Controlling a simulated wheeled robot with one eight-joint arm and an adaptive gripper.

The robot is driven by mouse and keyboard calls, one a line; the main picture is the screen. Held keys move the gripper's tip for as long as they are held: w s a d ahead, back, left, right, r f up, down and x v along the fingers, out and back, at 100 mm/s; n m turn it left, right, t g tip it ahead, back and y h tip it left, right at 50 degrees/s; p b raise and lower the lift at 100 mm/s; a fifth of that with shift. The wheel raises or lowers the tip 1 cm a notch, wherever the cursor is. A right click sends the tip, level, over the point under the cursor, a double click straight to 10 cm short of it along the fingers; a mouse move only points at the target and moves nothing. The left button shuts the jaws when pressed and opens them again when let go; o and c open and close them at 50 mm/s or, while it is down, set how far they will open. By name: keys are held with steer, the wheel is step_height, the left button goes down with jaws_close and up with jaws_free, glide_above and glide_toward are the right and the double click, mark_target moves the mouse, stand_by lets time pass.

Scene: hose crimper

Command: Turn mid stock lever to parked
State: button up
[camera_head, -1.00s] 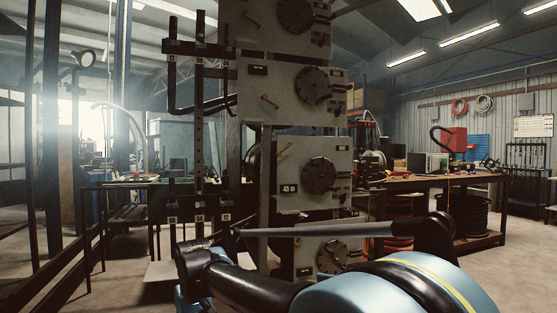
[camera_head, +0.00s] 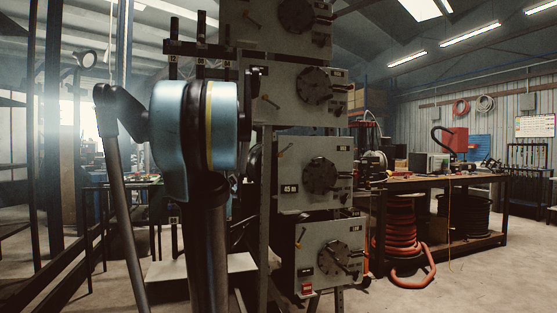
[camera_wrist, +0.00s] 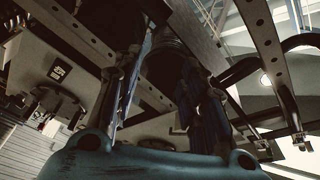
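The machine is a stack of grey panels, each with a dark round dial and a small lever at its left. The mid panel (camera_head: 341,190) stands above the lowest one. Its small lever (camera_head: 286,150) slants at the panel's upper left, with a dark dial (camera_head: 320,176) right of it. My gripper (camera_wrist: 148,62) shows in the wrist view with its two dark fingers apart; I see nothing held between them. In the head view my own arm hides it. A grey panel with a dark dial (camera_wrist: 62,100) lies left of the fingers in the wrist view; I cannot tell which panel.
The lowest panel (camera_head: 312,240) and an upper panel (camera_head: 285,78) carry similar levers. A dark rack with upright posts (camera_head: 201,32) stands left of the stack, partly behind my arm. A workbench (camera_head: 440,181) and red hose coils (camera_head: 393,222) are at right. The floor at right front is clear.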

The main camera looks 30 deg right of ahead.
mark_target(278, 156)
steer(key=s+d+r+m+g+h, duration=0.25)
steer(key=d+m+h, duration=0.2)
steer(key=d, duration=0.25)
steer(key=s+d+r+m+g+h, duration=0.1)
steer(key=d+r+m+g+h, duration=0.15)
steer(key=d+m+h, duration=0.4)
steer(key=w+d+r+y, duration=0.1)
steer(key=w+d, duration=0.2)
steer(key=d, duration=0.2)
steer(key=w+d+r+n+y, duration=0.1)
steer(key=w+d, duration=0.2)
steer(key=d, duration=0.1)
steer(key=w+d+r+n, duration=0.1)
steer(key=w+d, duration=0.2)
steer(key=d, duration=0.2)
steer(key=shift+d+r+y, duration=0.35)
steer(key=shift+y, duration=0.05)
